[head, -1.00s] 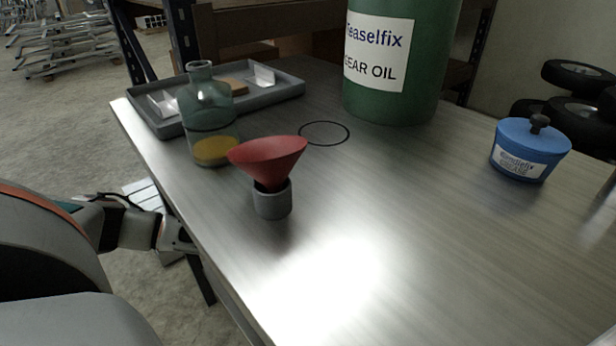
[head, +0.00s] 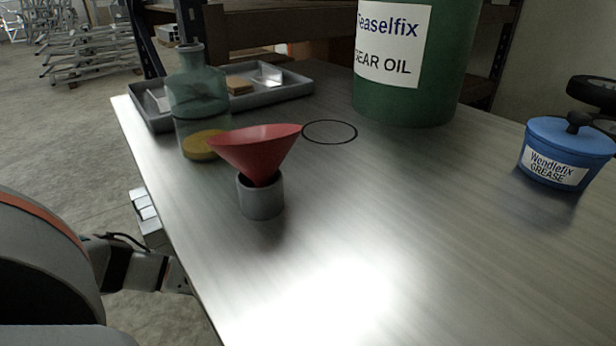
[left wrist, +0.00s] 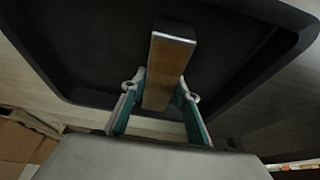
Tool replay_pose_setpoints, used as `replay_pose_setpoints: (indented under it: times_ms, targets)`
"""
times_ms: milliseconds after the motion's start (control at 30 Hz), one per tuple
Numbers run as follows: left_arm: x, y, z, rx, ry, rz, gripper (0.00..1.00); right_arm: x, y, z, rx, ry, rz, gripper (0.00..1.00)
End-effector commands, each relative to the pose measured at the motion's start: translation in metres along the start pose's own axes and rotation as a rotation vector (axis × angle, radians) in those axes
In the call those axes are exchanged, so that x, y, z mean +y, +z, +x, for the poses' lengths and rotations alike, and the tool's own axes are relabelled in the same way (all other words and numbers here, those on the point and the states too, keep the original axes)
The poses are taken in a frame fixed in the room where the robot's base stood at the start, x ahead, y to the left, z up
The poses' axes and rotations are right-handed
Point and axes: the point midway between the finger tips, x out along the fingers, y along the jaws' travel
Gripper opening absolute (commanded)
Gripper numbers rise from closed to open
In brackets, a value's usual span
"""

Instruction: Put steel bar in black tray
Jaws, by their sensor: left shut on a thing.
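In the left wrist view, my left gripper (left wrist: 158,112) is shut on a long rectangular bar (left wrist: 168,68), taken to be the steel bar. Its long face looks brownish and its end is dark. A black tray (left wrist: 75,45) with a raised rim fills the view behind the bar. The bar lies across the tray's area in the picture; I cannot tell whether it touches the tray. In the head view my left arm comes in low at the left, and its gripper is hidden beyond the tabletop's left edge. My right gripper is not in view.
The metal tabletop (head: 420,220) holds a grey tray (head: 295,92) with small blocks, a glass bottle (head: 195,95), a red funnel (head: 255,150) in a grey cup (head: 262,198), a black ring (head: 330,122), a green oil drum (head: 410,95) and a blue grease tub (head: 565,150). The front is clear.

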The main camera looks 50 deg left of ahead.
Motion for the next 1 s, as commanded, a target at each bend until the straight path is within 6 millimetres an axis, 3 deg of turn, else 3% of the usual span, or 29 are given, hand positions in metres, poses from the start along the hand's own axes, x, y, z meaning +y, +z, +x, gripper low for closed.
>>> replay_pose_setpoints:
  times_ms: [100, 433, 467, 500, 867, 1000]
  targets:
    - [-0.001, -0.008, -0.002, 0.015, 0.000, 0.001, 0.00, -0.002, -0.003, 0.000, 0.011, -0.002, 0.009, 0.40]
    - [-0.001, -0.007, 0.000, 0.014, 0.000, 0.002, 0.00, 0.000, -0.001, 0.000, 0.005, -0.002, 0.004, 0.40]
    - [0.000, -0.003, 0.001, 0.006, 0.000, 0.001, 0.35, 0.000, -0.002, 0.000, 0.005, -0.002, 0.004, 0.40]
    - [0.000, -0.003, 0.001, 0.006, 0.000, 0.001, 0.46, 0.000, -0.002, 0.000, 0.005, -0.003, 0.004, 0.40]
    - [0.000, -0.002, 0.001, 0.004, 0.000, 0.000, 0.47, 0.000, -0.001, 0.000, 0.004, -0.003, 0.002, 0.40]
    - [-0.001, -0.007, -0.013, 0.011, -0.002, 0.002, 0.47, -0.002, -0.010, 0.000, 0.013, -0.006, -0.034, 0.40]
